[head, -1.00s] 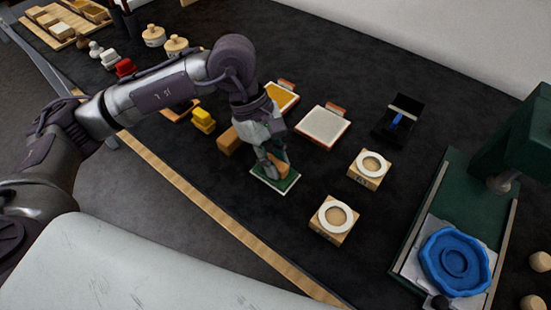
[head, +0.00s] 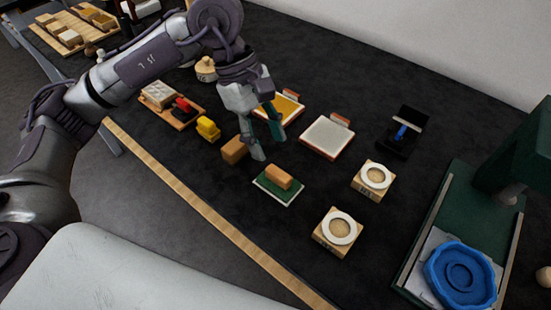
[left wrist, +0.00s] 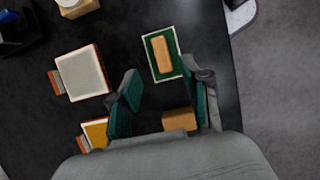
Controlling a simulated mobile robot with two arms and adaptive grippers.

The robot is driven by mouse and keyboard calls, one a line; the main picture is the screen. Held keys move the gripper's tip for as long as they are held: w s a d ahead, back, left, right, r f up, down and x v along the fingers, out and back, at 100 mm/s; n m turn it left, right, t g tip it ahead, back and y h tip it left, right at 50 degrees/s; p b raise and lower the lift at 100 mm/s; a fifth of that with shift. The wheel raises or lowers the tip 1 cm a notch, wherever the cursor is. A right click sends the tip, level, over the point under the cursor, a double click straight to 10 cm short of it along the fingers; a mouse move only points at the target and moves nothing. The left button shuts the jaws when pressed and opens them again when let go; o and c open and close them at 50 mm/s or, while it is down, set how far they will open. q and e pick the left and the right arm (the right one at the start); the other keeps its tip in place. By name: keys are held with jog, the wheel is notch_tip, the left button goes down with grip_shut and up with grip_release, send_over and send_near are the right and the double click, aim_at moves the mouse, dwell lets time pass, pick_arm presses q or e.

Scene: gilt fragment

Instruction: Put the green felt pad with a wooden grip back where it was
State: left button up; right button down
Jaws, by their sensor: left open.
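The green felt pad (head: 271,189) with its wooden grip (head: 279,177) lies flat on the dark table, grip up, on or edged by a thin white border. It also shows in the left wrist view (left wrist: 152,62), beyond my fingertips. My left gripper (head: 268,148) is open and empty, above the table and a little behind the pad, apart from it. In the left wrist view its two green-lined fingers (left wrist: 163,92) stand spread. My right gripper is not in view.
A wooden block (head: 234,149) sits close by my left fingers, with a yellow piece (head: 208,128) farther left. A white-topped tray (head: 327,137), a yellow tray (head: 290,106) and two ringed wooden blocks (head: 374,179) (head: 337,230) stand around. A green press holds a blue dish (head: 461,275) at right.

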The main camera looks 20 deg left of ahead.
pick_arm(q)
jog(key=v, duration=0.4)
jog(key=shift+r, duration=0.1)
dwell(0.3)
